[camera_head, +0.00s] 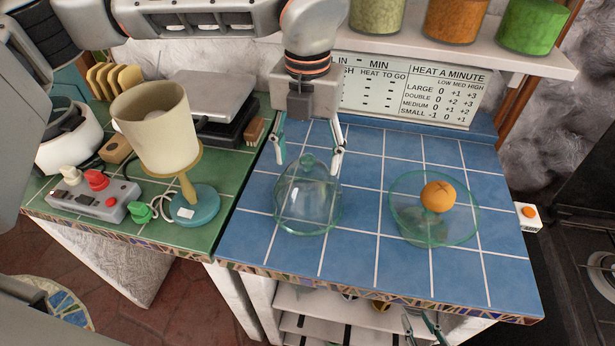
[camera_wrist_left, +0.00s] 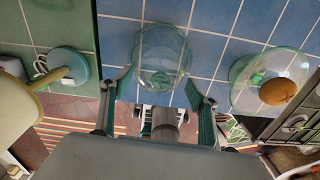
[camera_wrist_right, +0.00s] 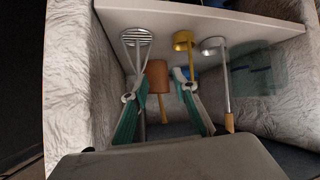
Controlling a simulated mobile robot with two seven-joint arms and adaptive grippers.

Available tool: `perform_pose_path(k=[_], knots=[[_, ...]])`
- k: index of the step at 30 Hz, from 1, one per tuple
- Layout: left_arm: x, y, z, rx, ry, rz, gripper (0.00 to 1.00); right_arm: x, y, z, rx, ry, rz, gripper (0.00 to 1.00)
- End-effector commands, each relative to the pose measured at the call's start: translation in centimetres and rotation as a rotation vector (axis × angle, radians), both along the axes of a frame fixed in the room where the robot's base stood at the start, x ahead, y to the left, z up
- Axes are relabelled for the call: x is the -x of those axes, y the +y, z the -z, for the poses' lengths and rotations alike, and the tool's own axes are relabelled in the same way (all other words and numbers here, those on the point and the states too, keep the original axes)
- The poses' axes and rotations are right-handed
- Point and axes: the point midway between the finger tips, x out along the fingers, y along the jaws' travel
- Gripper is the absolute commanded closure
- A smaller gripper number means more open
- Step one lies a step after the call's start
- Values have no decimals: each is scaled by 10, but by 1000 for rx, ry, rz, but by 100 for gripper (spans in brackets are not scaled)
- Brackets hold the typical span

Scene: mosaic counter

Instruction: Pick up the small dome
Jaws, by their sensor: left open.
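The small clear glass dome (camera_head: 306,205) with a round knob on top stands on the blue tiles in the middle of the counter. My left gripper (camera_head: 308,158) is above it, with its fingers apart on either side of the knob. In the left wrist view the dome (camera_wrist_left: 162,48) lies just beyond and between the open left fingers (camera_wrist_left: 158,85). I cannot tell whether they touch it. My right gripper (camera_wrist_right: 163,98) is low at the front, by the shelf under the counter. Its fingers are spread, with a brown utensil (camera_wrist_right: 157,77) seen between them.
A glass dish (camera_head: 402,225) with an orange fruit (camera_head: 438,196) stands right of the dome. A lamp (camera_head: 157,125), a grey control box (camera_head: 95,199) and a black-and-silver appliance (camera_head: 212,104) stand on the green tiles at left. Jars line a shelf (camera_head: 490,50) behind. Blue tiles in front are clear.

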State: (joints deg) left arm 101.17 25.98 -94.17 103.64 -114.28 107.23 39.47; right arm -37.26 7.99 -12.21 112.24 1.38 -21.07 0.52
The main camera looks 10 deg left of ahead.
Motion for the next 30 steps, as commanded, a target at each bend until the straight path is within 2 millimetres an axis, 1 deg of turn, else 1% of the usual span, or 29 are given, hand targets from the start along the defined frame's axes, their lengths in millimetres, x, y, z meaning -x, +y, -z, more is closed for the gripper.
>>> perform_pose_path(k=[3,9,11,12,14,15,16,26,30], knots=[[0,0,6,0,0,0,40,-2,0,-4,-1,-6,0,72],[0,0,7,0,-1,0,40,-3,0,-5,-2,-9,1,72],[0,0,6,0,-1,0,55,-3,0,-5,-2,-9,1,72],[0,0,6,0,-1,0,66,-3,0,-5,-2,-9,1,72],[0,0,6,0,-1,0,81,-3,0,-5,-2,-9,1,72],[0,0,6,0,-1,0,92,-3,0,-5,-2,-9,1,72],[0,0,7,0,0,0,100,-3,0,-5,-1,-8,1,72],[0,0,7,-1,1,0,100,-1,0,-1,0,-3,0,72],[0,0,3,-1,1,0,100,-1,0,-1,0,-2,1,72]])
